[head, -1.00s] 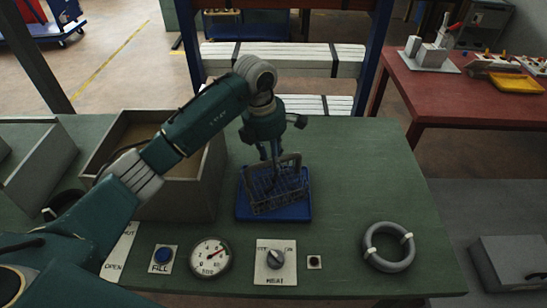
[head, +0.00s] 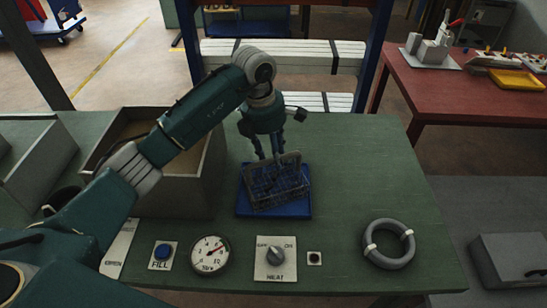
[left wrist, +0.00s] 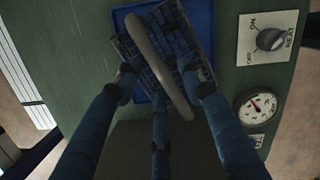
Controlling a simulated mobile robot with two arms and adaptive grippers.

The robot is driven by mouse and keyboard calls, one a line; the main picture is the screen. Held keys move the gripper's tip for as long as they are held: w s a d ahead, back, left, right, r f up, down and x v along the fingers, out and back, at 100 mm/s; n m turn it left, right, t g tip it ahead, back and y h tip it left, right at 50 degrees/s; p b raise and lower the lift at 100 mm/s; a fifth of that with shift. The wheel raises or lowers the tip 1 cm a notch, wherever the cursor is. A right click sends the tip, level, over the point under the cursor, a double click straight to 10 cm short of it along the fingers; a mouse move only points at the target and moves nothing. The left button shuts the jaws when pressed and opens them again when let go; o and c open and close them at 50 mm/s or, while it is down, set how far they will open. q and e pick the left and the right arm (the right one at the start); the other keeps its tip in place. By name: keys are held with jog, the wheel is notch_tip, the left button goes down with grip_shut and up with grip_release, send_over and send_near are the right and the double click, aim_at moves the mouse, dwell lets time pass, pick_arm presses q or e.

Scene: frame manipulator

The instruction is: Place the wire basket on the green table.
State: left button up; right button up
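The dark wire basket (head: 277,186) sits over a blue tray (head: 243,207) on the green table (head: 370,165), turned a little askew to it. Its raised handle also shows in the left wrist view (left wrist: 160,62), crossing the space between my fingers. My left gripper (head: 269,156) is above the basket, pointing down, its fingertips close to the handle. In the left wrist view its fingers are spread to either side of the handle and look open. Whether any finger touches the basket is hard to tell. My right gripper is not in view.
A grey open box (head: 188,195) stands left of the basket. Along the front edge are a blue button (head: 162,252), a gauge (head: 209,254), a heat knob (head: 276,256) and a grey ring (head: 389,245). The table's right part is clear. A red table (head: 455,100) stands behind right.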

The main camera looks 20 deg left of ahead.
pick_arm(q)
notch_tip(320, 180, up, 10)
jog(key=s+a+b, duration=0.1)
jog(key=b, duration=0.2)
jog(key=shift+a+r, duration=0.15)
jog(key=shift+r, duration=0.05)
